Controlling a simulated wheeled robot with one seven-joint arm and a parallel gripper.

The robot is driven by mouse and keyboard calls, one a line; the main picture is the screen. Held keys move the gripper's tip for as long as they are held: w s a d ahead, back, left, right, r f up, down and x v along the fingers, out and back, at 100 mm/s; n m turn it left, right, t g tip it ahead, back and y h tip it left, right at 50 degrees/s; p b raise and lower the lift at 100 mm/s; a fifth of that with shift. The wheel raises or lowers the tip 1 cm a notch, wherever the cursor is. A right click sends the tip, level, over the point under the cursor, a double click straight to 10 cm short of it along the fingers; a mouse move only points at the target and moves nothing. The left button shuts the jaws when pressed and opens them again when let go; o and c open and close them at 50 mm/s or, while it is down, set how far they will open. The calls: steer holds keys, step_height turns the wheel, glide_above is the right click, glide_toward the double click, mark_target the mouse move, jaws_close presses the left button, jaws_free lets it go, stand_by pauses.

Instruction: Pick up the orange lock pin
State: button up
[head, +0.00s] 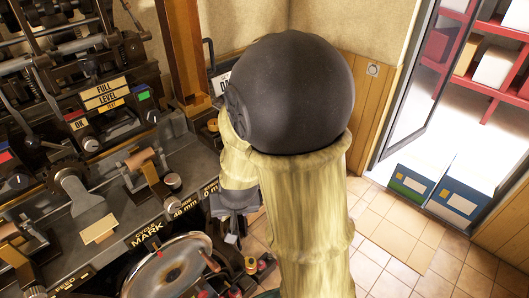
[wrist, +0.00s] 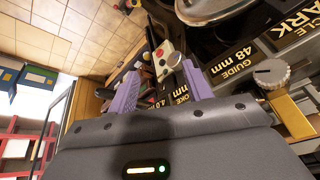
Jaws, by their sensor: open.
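I cannot make out the orange lock pin for certain in either view. My gripper (head: 232,238) hangs at the front edge of the press bench in the head view, partly hidden by my arm. In the wrist view its two purple fingers (wrist: 158,88) stand apart, and I see nothing held between them. Beyond the fingers is a small pale box with a red button (wrist: 170,60), with small yellow and red parts beside it.
The press bench (head: 190,170) with labels and levers fills the left. A round metal wheel (head: 168,272) lies below my gripper's left side. A knob (wrist: 270,73) and brass bracket (wrist: 292,118) are right of the fingers.

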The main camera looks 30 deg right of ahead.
steer(key=w+d+f+m+t+h+b, duration=0.2)
steer(key=w+d+f+m+t+h, duration=0.15)
steer(key=w+f+h, duration=0.35)
step_height(320, 180, up, 7)
steer(key=w+d+m+t+h+b, duration=0.2)
steer(key=m+t+h, duration=0.1)
steer(key=h, duration=0.3)
steer(key=shift+w+d+r+t, duration=0.2)
steer(key=shift+d+t, duration=0.1)
steer(key=shift+t, duration=0.25)
steer(key=p+x, duration=0.2)
steer(key=x, duration=1)
steer(key=shift+d+r, duration=0.1)
steer(key=shift+d, duration=0.05)
